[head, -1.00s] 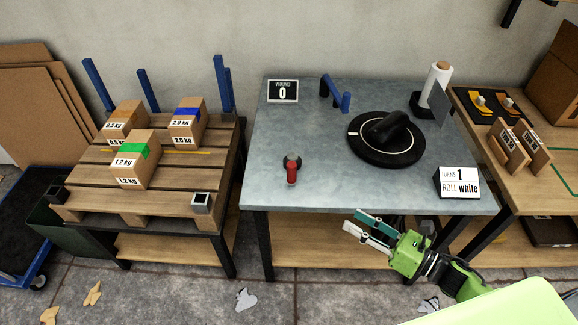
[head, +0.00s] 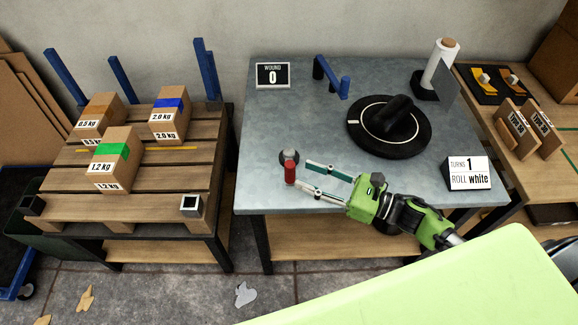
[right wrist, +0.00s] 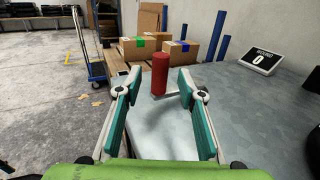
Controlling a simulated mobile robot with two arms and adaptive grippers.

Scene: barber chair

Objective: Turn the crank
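The crank has a red upright handle (head: 291,171) on a grey hub (head: 288,157) near the front left of the grey table (head: 300,120). My right gripper (head: 312,178) is open, with its fingertips just right of the handle in the head view. In the right wrist view the red handle (right wrist: 160,75) stands ahead of and between the two open fingers (right wrist: 158,95). A sign (head: 468,173) reads "TURNS 1 ROLL white". A counter (head: 273,75) reads "WOUND 0".
A black turntable (head: 390,126) with a dark object on it lies right of the crank. A blue bracket (head: 330,77) and a white roll (head: 440,65) stand at the back. Weighted boxes (head: 115,155) rest on the pallet at left. The tabletop between crank and bracket is clear.

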